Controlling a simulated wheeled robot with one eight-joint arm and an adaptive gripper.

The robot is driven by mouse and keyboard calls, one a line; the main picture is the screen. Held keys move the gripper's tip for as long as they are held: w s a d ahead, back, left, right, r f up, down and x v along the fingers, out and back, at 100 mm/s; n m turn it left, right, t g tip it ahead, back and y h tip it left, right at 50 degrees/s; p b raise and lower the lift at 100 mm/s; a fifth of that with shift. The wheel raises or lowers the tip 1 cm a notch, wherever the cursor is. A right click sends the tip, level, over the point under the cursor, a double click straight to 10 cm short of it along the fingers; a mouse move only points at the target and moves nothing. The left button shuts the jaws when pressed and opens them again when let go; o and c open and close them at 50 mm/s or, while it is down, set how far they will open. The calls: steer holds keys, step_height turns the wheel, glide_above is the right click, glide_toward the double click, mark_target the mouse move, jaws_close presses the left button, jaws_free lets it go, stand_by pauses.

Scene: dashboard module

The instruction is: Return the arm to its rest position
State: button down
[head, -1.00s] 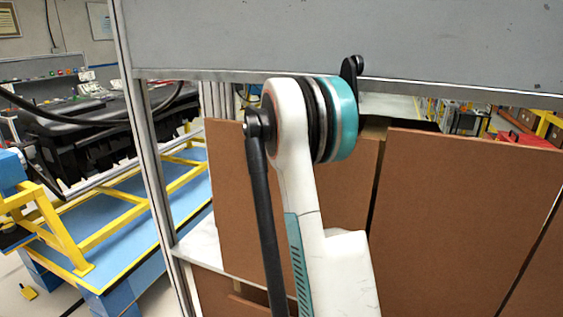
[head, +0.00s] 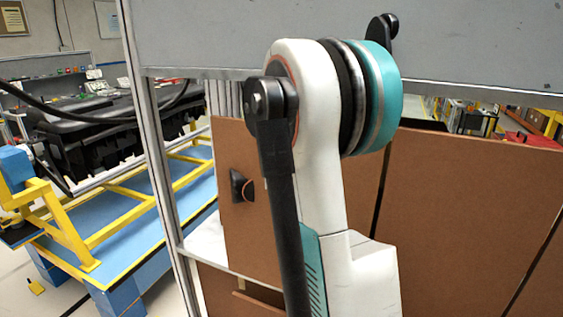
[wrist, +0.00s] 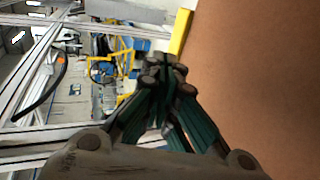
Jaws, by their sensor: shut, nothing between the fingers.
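My arm stands upright in the middle of the head view, with a large white and teal elbow joint at its top and a black rod along its left side. My gripper (wrist: 166,72) shows in the wrist view, with its dark green fingers drawn together and nothing between them. It is close to the left of a brown panel surface. In the head view I cannot clearly make out the gripper.
Brown panels (head: 460,215) stand behind my arm under a grey metal board (head: 230,40). A metal post (head: 153,150) rises at the left. Beyond it are a yellow and blue frame (head: 125,190) and a black dashboard module (head: 90,125). A small dark piece (head: 242,187) shows before the left panel.

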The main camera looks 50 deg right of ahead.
steer(key=shift+s+a+r, duration=0.2)
steer(key=shift+a+r, duration=0.1)
steer(key=shift+a, duration=0.3)
steer(key=s+a+r+t+y+p, duration=0.1)
steer(key=s+a+r+t+y, duration=0.15)
steer(key=a, duration=1.25)
steer(key=s+a+r+t+y+p, duration=0.15)
steer(key=a+y, duration=0.25)
steer(key=a, duration=1.1)
steer(key=s+a+f+m+y+b, duration=0.1)
steer(key=s+a+f+m+y, duration=0.1)
steer(key=s+a, duration=0.5)
steer(key=s+a+f+m+g+y+b, duration=0.1)
steer(key=s+a+f+y, duration=0.3)
steer(key=s, duration=0.9)
steer(key=a+f, duration=0.3)
steer(key=shift+a+m, duration=0.4)
steer(key=shift+s, duration=0.2)
